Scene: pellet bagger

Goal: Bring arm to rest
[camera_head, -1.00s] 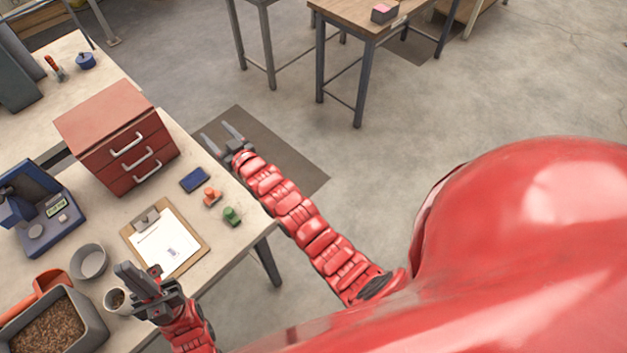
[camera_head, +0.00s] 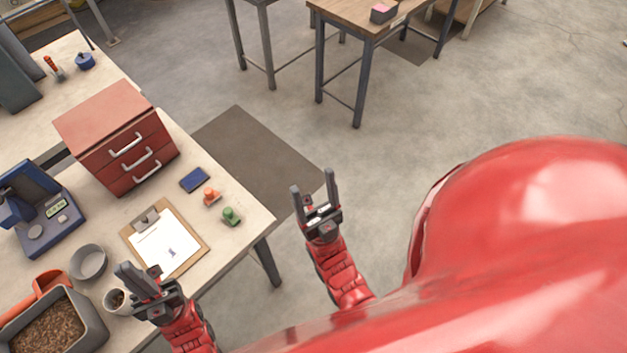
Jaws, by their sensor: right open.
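My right gripper (camera_head: 313,186) is open and empty. It is over the bare floor, to the right of the workbench (camera_head: 246,228) and clear of its edge, with its two fingers pointing up the picture. My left gripper (camera_head: 138,272) is above the front of the workbench, close to a white cup (camera_head: 114,303) and below the clipboard (camera_head: 198,244) in the picture. Its fingers overlap in this view, so I cannot tell their gap. No object shows clearly between them.
On the workbench stand a red drawer cabinet (camera_head: 100,125), a blue scale (camera_head: 45,222), a grey bowl (camera_head: 88,262), a pellet bin (camera_head: 93,325), an orange scoop (camera_head: 45,285), a blue flat box (camera_head: 194,180), and orange (camera_head: 211,196) and green (camera_head: 231,215) stamp-like items. Floor on the right is free.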

